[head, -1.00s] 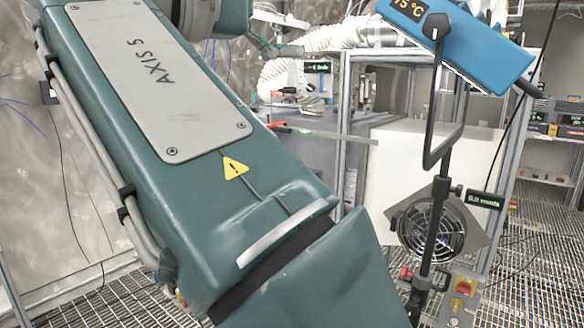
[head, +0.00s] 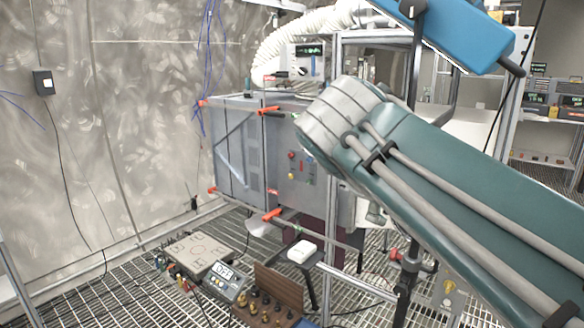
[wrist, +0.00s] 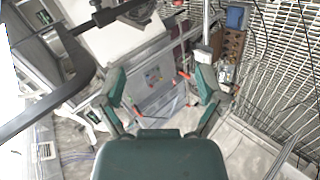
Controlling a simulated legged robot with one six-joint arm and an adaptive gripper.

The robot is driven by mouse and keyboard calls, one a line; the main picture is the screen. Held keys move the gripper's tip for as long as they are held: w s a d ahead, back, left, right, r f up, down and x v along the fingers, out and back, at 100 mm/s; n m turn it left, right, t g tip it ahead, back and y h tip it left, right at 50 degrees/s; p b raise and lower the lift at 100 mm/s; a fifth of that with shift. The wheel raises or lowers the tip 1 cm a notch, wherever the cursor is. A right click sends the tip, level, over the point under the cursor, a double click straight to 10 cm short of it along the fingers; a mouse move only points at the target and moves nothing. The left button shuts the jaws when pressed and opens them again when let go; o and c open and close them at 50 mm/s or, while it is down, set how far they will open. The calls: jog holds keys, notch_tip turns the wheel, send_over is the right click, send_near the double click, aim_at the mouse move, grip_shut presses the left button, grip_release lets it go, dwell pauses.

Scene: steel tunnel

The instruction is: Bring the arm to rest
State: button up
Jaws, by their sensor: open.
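My green arm (head: 440,175) crosses the right half of the head view, running from the lower right up to a rounded grey joint near the centre. My gripper is outside the head view. In the wrist view my gripper (wrist: 162,98) shows two green fingers spread wide apart with nothing between them. Beyond the fingers stands the grey cabinet with red handles (wrist: 155,88), which also shows in the head view (head: 240,150). The gripper appears apart from it; the distance is hard to tell.
A blue display box (head: 460,30) on a black stand is close to my arm at the upper right. A scale (head: 226,280), a wooden weight rack (head: 270,297) and a flat panel (head: 200,253) are low at the front.

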jog(key=s+f+m+y, duration=0.2)
jog(key=s+f+m, duration=0.1)
jog(key=f, duration=0.5)
jog(key=s+f+m+g+y, duration=0.1)
jog(key=s+f+m+y, duration=0.1)
jog(key=s+f, duration=0.4)
jog(key=s+f+m+g+y, duration=0.1)
jog(key=s+f+m+y, duration=0.1)
jog(key=f, duration=0.8)
jog(key=s+m, duration=0.1)
jog(key=s, duration=0.1)
jog(key=shift+s+d+f+m, duration=0.2)
jog(key=shift+s+d+m, duration=0.1)
jog(key=shift+s, duration=0.1)
jog(key=shift+a, duration=0.15)
